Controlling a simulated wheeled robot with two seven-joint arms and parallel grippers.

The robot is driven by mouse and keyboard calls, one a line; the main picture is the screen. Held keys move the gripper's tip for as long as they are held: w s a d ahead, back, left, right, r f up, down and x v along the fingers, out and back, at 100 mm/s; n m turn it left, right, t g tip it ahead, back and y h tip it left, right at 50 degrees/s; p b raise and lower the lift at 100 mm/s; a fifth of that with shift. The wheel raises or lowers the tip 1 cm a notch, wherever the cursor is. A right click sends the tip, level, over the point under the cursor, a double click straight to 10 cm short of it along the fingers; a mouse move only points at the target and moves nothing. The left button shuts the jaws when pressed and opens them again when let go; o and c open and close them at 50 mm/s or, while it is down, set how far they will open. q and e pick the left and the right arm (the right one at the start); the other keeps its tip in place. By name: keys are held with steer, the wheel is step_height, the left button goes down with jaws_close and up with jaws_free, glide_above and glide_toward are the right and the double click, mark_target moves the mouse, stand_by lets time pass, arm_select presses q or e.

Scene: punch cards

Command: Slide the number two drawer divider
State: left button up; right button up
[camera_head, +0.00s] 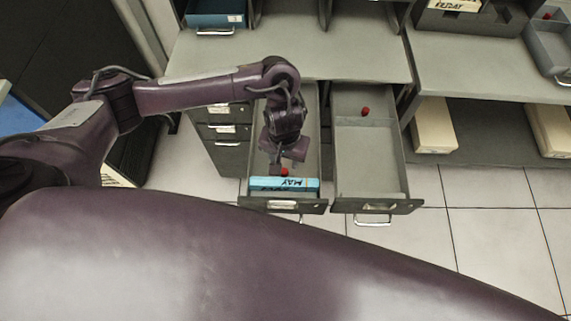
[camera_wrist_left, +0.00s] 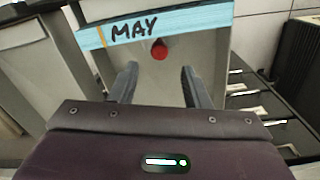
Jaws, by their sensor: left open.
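Two drawers stand pulled out side by side in the head view. The left drawer (camera_head: 312,110) holds a blue block of cards marked MAY (camera_head: 284,184) near its front. A red knob (camera_head: 284,171) shows just behind the cards, and a second red knob (camera_head: 365,112) is toward the back of the otherwise empty right drawer (camera_head: 362,155). My left gripper (camera_head: 284,160) points down into the left drawer, by the knob. In the left wrist view, its open fingers (camera_wrist_left: 159,72) have the red knob (camera_wrist_left: 159,50) just ahead of and between their tips, beside the MAY cards (camera_wrist_left: 155,27). My right gripper is out of view.
The grey counter (camera_head: 350,58) is above and behind the drawers. Closed drawers (camera_head: 228,130) are on the left. Pale boxes (camera_head: 432,126) stand under the right-hand counter. A blue tray (camera_head: 215,15) is at the back left. Tiled floor is free in front of the drawers.

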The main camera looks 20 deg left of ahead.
mark_target(284, 170)
arm_select(q)
step_height(284, 170, down, 4)
steer(key=shift+s+r+b, duration=0.1)
steer(key=shift+r+b, duration=0.05)
steer(key=shift+b, duration=0.6)
steer(key=shift+f, duration=1)
steer(key=c, duration=0.9)
jaws_close()
